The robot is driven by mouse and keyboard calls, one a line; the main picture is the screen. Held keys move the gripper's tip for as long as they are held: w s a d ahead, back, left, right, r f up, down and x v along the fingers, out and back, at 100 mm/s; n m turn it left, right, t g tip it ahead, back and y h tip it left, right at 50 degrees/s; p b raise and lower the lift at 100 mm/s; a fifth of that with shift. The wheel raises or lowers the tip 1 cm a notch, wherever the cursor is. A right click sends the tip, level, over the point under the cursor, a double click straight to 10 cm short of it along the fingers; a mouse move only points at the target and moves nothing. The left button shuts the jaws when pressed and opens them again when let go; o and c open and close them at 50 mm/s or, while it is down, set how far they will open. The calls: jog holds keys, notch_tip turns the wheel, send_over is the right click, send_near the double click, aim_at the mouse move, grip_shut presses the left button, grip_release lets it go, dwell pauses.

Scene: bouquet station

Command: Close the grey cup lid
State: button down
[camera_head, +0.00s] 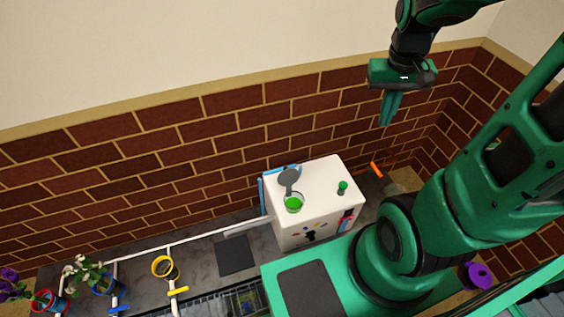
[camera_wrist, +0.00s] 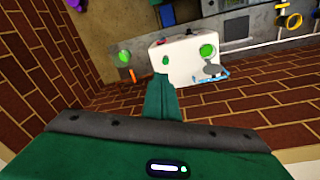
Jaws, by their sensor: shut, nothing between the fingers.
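The grey cup lid (camera_head: 289,178) stands raised at the back of a cup with a green top surface (camera_head: 293,204), on a white box. In the wrist view the grey lid (camera_wrist: 212,70) shows beside the green cup (camera_wrist: 207,51), tilted away from it. My gripper (camera_head: 386,122) is shut and empty, pointing down in the air before the brick wall, to the right of the box and well above it. In the wrist view its fingers (camera_wrist: 163,78) are together, and they cover part of the box's left edge.
The white box (camera_head: 322,180) also bears a small green knob (camera_head: 342,186) and a blue bar (camera_head: 283,169) along its back left. A brick wall is behind it. An orange handle (camera_head: 377,169) is right of the box. Flowers in pots (camera_head: 105,285) stand at the far left.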

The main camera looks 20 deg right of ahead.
jog(key=w+a+f+n, duration=0.2)
jog(key=w+f, duration=0.4)
jog(key=w, duration=0.3)
jog(key=n+t+y, duration=0.1)
jog(key=n+t, duration=0.1)
jog(key=n, duration=0.1)
send_over(287, 175)
jog(key=w, duration=0.7)
jog(key=s+f+x, duration=0.1)
jog(key=s+x, duration=0.1)
jog(key=x, duration=0.9)
jog(key=s+x, duration=0.3)
jog(key=x, duration=1.7)
jog(key=shift+w, duration=0.1)
jog(key=shift+s+r, duration=0.2)
jog(key=shift+s, duration=1.8)
